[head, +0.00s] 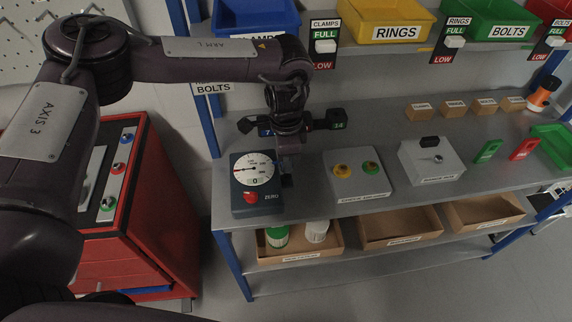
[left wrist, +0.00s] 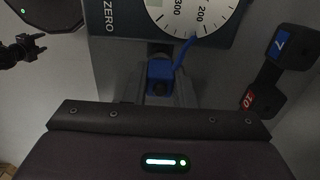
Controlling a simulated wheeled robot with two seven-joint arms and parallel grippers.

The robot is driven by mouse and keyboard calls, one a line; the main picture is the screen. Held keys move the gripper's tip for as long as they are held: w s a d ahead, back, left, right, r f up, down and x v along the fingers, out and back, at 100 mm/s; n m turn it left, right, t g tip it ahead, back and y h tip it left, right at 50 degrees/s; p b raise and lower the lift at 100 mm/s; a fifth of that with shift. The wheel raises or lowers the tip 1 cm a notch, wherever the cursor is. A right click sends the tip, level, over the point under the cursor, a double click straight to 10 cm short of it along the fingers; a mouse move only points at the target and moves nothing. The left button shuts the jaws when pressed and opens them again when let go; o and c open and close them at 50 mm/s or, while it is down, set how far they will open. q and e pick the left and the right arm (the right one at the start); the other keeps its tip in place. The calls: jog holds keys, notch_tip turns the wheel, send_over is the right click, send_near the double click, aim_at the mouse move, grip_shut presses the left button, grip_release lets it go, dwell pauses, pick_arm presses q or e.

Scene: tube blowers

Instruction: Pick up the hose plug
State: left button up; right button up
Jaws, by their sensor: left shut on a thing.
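My left gripper (head: 287,168) points down over the shelf top, close to the right side of the dial scale. It is shut on a small blue piece, which I take to be the hose plug (left wrist: 159,72). In the left wrist view the piece sits between the fingers, with a thin blue strip reaching up and right toward the dial. In the head view only a little blue (head: 287,182) shows below the fingers. Whether the plug touches the shelf or the scale is unclear.
The scale (head: 243,205) with its red ZERO button stands just left of the gripper. A box with yellow and green buttons (head: 357,187) is to the right. Black number-marked pieces (head: 335,119) lie behind. A red cabinet (head: 150,215) stands left; open bins (head: 400,228) are below.

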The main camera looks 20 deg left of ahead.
pick_arm(q)
notch_tip(320, 180, up, 8)
jog(key=shift+w+f+b, duration=0.1)
jog(key=shift+f+b, duration=0.05)
jog(key=shift+b, duration=0.35)
notch_tip(320, 180, up, 9)
jog(key=p, duration=0.1)
jog(key=shift+r+p, duration=2.75)
jog(key=shift+p, duration=0.5)
